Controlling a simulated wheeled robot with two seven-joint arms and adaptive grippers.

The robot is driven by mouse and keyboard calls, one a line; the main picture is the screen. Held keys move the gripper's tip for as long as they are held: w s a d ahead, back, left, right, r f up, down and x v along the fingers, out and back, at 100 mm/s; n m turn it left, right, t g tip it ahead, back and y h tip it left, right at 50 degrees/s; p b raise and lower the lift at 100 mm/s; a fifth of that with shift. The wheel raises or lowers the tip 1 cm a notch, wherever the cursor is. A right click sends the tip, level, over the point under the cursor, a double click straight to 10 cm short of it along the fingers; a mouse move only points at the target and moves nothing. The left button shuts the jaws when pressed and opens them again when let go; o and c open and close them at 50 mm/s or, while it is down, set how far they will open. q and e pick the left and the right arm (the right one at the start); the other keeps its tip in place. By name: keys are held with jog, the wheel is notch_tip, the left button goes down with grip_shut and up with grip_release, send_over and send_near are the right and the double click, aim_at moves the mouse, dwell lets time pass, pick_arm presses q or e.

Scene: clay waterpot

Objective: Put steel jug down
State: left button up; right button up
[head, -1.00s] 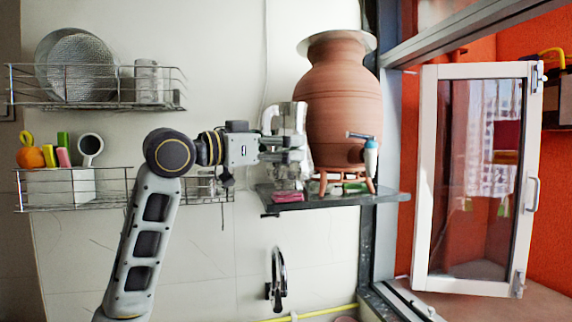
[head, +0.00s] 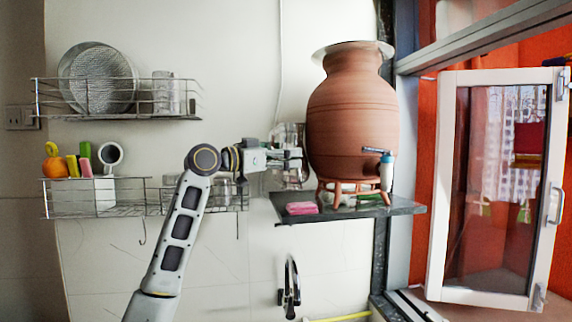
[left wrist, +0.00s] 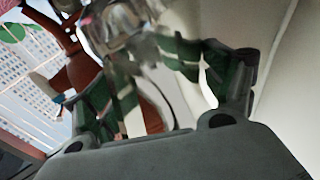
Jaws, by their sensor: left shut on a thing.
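The shiny steel jug (head: 287,133) is just left of the clay waterpot (head: 352,120), above the left part of the dark shelf (head: 350,208). My left gripper (head: 297,160) is shut on the jug and covers its middle. The jug's lower part shows just above the shelf's back left edge; I cannot tell whether it touches. In the left wrist view, the jug (left wrist: 125,28) shows blurred and reflective at the top, between the dark fingers of the gripper (left wrist: 155,80). My right gripper is in neither view.
A pink block (head: 301,208) lies at the shelf's front left. The pot's tap (head: 386,168) points forward above the shelf. Wire racks (head: 120,100) hang on the left wall. A black faucet (head: 289,285) is below the shelf. A white-framed window (head: 445,180) stands open at right.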

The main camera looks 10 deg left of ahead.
pick_arm(q)
jog(key=shift+w+a, duration=0.2)
jog(key=shift+w, duration=0.65)
jog(key=shift+s, duration=0.1)
jog(key=shift+a, duration=0.1)
jog(key=shift+f+p, duration=0.5)
jog(key=shift+f, duration=1.25)
jog(key=shift+f, duration=0.1)
jog(key=o, duration=1.8)
jog(key=shift+f, duration=0.1)
jog(key=shift+o, duration=0.3)
